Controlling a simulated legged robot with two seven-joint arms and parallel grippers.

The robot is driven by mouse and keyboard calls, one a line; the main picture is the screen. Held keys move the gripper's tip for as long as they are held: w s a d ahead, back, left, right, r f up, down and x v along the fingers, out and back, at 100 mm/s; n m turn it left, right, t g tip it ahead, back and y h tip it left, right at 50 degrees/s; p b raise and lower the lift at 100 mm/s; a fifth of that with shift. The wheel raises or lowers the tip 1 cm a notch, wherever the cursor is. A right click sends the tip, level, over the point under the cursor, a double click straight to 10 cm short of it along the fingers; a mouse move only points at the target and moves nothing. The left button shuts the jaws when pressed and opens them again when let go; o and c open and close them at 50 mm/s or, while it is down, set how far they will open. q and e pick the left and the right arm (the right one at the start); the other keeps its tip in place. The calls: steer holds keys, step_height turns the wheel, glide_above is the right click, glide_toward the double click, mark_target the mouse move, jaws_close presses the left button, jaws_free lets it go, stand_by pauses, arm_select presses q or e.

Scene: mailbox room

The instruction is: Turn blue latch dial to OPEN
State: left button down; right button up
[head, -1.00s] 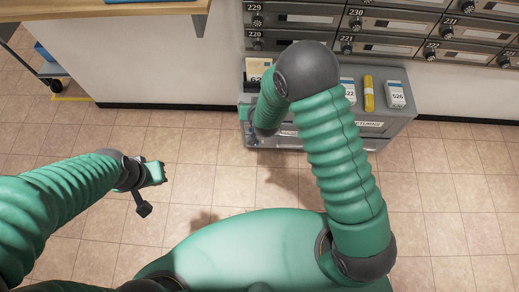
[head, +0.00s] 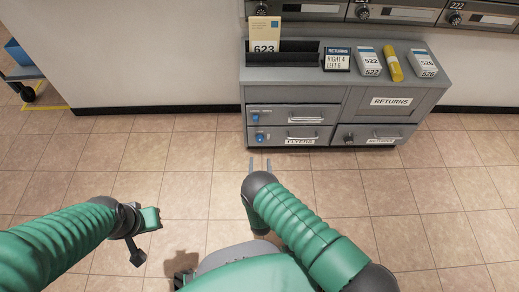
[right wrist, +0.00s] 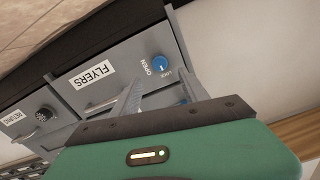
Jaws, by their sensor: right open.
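The blue latch dial (head: 260,137) is at the left end of the drawer front labelled FLYERS (head: 299,141) on the grey cabinet. The right wrist view shows the blue dial (right wrist: 160,62) more closely, with OPEN and LOCK printed beside it. It has a pale mark, but its exact setting is too small to read. My right gripper (head: 260,165) is open and empty, in front of and below the drawer, apart from the dial. Its fingers (right wrist: 158,92) show near the dial in the right wrist view. My left gripper (head: 148,218) is far left; its fingers are indistinct.
Another blue dial (head: 255,117) is on the drawer above. A dark dial (head: 348,138) is on the RETURNS drawer at right.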

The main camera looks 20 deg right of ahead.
steer(key=b+x, duration=0.4)
steer(key=x, duration=0.5)
steer(key=shift+w+d+b, duration=0.2)
steer(key=shift+w+b, duration=0.15)
steer(key=shift+b, duration=0.05)
jaws_close()
